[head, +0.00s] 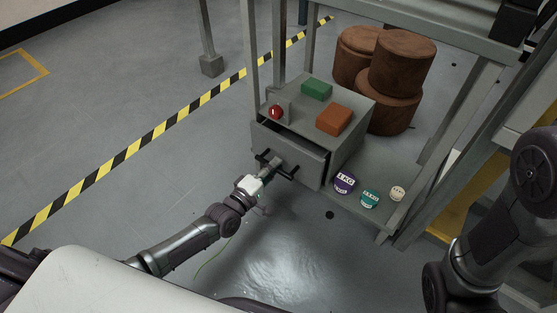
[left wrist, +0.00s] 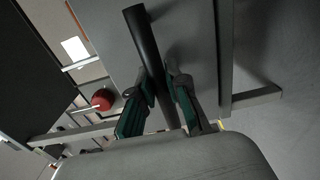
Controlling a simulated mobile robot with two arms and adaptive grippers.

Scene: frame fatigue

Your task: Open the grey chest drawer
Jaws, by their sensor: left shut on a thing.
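The grey chest (head: 352,137) stands on the low shelf of a metal frame. Its drawer front (head: 309,166) sits a little out from the chest body, with a dark gap along its top edge. A black bar handle (head: 287,174) runs across the drawer front; it also shows in the left wrist view (left wrist: 142,35). My left gripper (head: 270,166) is shut on the handle, with a green-padded finger on each side of the bar in the left wrist view (left wrist: 160,88). My right arm shows at the right edge, but its gripper is out of view.
On the chest lie a green block (head: 317,90), an orange block (head: 334,119) and a red round object (head: 276,112). Purple (head: 344,183), teal (head: 370,199) and pale weights (head: 397,193) sit right of the drawer. Brown round stools (head: 401,65) stand behind. The floor in front is clear.

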